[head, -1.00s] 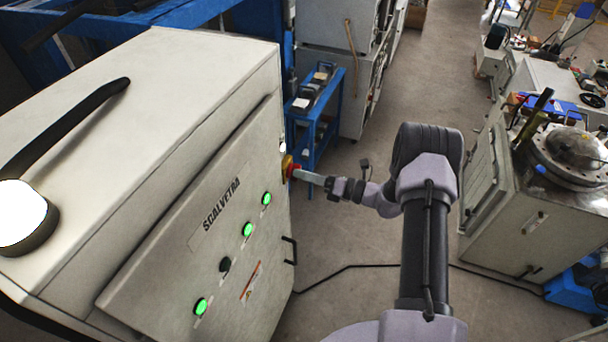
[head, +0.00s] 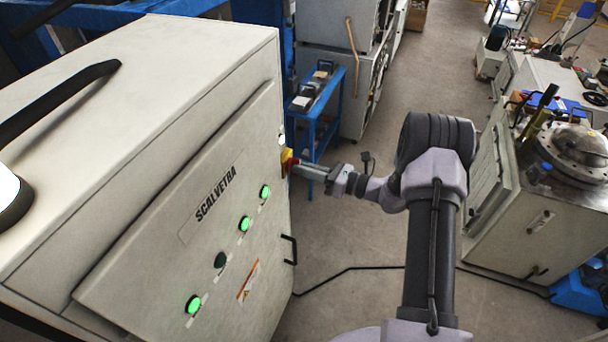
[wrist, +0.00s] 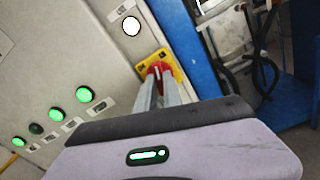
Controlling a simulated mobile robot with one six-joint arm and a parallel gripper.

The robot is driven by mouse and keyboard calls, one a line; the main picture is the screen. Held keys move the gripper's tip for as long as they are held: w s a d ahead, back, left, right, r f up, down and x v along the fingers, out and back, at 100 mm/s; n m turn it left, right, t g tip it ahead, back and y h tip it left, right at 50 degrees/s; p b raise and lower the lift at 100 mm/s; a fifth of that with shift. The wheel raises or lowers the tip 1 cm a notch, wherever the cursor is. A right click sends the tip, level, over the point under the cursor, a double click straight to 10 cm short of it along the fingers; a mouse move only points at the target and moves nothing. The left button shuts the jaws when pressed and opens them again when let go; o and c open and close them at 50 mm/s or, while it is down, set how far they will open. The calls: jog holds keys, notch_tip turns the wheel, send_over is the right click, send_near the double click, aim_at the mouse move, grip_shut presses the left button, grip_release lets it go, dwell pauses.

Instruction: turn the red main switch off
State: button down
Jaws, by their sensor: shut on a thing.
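The red main switch (wrist: 158,69) sits on a yellow plate (wrist: 172,58) on the cabinet's front panel. In the head view the red switch (head: 291,165) is small, near the panel's far right edge, with the yellow plate seen edge-on. My gripper (wrist: 158,82) has both fingers on the switch's red handle, one on each side, and is shut on it. In the head view my gripper (head: 300,168) reaches the switch from the right. The fingers hide part of the handle, so its exact angle is hard to tell.
The grey cabinet panel (head: 150,260) carries several lamps, with green ones lit (head: 244,224) and one dark (head: 220,260). A white lamp (wrist: 131,26) glows near the switch. A black handle (head: 290,250) is below. A blue cart (head: 330,120) stands behind.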

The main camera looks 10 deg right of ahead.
jog(key=shift+f+n+b, duration=0.15)
jog(key=shift+n+b, duration=6.15)
jog(key=shift+b, duration=0.65)
jog(key=c, duration=1.5)
grip_release()
jog(key=p+v, duration=0.3)
jog(key=v, duration=1.4)
jog(key=shift+s+d, duration=0.15)
jog(key=shift+d, duration=0.05)
